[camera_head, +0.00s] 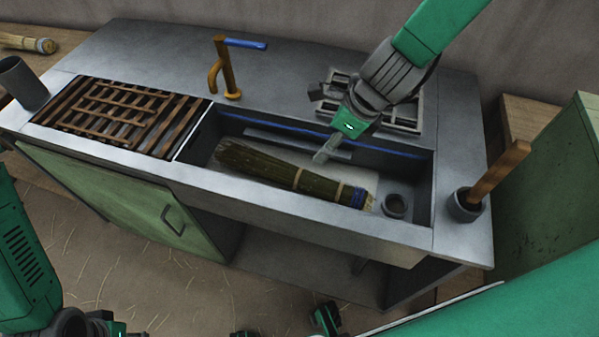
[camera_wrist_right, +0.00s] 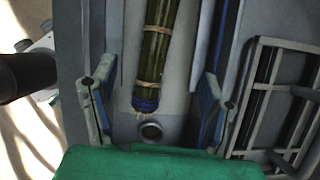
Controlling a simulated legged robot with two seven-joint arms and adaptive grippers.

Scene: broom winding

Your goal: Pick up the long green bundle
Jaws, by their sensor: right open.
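The long green bundle (camera_head: 270,170) lies in the sink basin (camera_head: 425,200), its loose end to the left and its tied end to the right. It has pale ties and a blue band near the tied end. My right gripper (camera_head: 322,157) is above the basin, just behind the bundle in the head view. In the right wrist view the bundle (camera_wrist_right: 156,50) runs between the two spread fingers of the right gripper (camera_wrist_right: 153,100), which is open and empty. My left arm shows at the lower left of the head view, and its finger state is unclear.
A drain ring (camera_head: 395,205) sits at the bundle's tied end. A wooden handle (camera_head: 492,172) stands in a cup on the right. A slatted wooden rack (camera_head: 120,115), orange tap (camera_head: 224,70), grey cup (camera_head: 22,82) and metal grate (camera_head: 400,108) are on the counter.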

